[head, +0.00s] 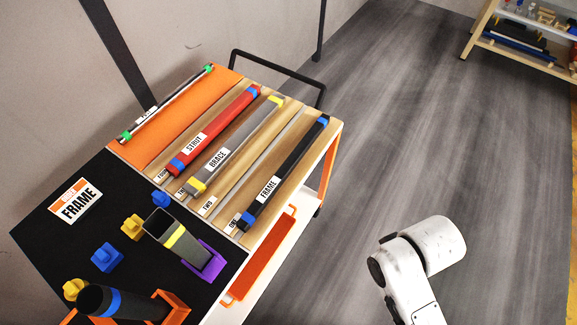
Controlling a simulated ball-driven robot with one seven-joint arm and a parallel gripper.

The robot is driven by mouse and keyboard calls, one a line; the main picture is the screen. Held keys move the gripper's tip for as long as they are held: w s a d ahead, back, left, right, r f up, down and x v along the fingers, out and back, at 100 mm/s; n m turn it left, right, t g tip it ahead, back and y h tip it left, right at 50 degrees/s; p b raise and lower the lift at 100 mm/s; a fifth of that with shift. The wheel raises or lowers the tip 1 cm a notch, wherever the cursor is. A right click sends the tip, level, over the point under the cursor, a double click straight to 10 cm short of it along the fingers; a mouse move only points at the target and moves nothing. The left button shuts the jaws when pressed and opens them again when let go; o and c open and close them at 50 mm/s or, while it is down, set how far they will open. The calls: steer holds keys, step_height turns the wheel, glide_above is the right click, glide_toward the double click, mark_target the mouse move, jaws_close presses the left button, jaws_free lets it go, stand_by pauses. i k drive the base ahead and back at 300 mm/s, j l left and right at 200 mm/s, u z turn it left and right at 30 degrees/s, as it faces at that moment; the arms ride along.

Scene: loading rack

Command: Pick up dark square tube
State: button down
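A dark tube with blue ends and a white FRAME label (293,160) lies lengthwise in the rightmost slot of the cart's wooden rack. Another dark tube with a blue band (95,299) is at the bottom left, by an orange holder, partly cut off by the frame. Whether either is square is hard to tell at this size. Part of my white arm shows at the lower right, apart from the cart. My gripper is not in view.
Beside it in the rack (340,124) lie a grey BRACE tube (237,145) and a red STRUT tube (218,128). A grey square tube with a yellow band (178,239) sits in a purple holder. A black handle (275,62) rises behind.

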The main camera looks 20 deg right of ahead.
mark_target(246, 220)
steer(key=l+u, duration=0.1)
steer(key=u, duration=1.15)
steer(key=k+l+u, duration=0.1)
steer(key=l, duration=0.25)
steer(key=k+l+u, duration=0.1)
steer(key=k+l, duration=0.15)
steer(key=k+l+u, duration=0.1)
steer(key=l, duration=0.3)
steer(key=i, duration=0.2)
